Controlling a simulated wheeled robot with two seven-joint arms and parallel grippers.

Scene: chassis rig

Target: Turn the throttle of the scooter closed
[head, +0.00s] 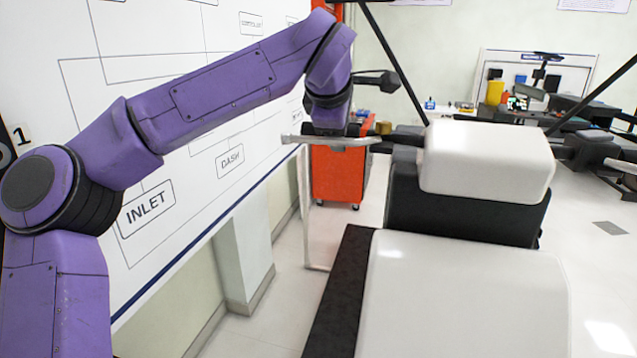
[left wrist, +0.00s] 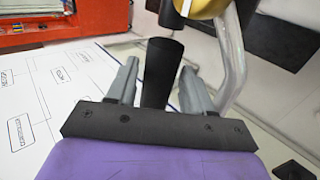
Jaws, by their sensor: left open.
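The scooter's left-hand handlebar end in the head view carries a silver lever (head: 345,141) and a small gold part (head: 384,128). My left gripper, mostly hidden behind its own purple wrist there, hangs over this end. In the left wrist view a black cylindrical grip (left wrist: 163,62), which looks like the throttle, runs between the two grey fingers of my left gripper (left wrist: 158,72). The fingers stand apart with a gap on each side of the grip. The silver lever (left wrist: 234,55) passes right of the right finger, and the gold part (left wrist: 193,8) is at the top. My right gripper is not seen.
The scooter's white front body (head: 485,160) and white seat (head: 470,290) fill the right. A white diagram board (head: 225,160) stands close on the left behind my arm. A red cabinet (head: 338,175) stands behind the handlebar.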

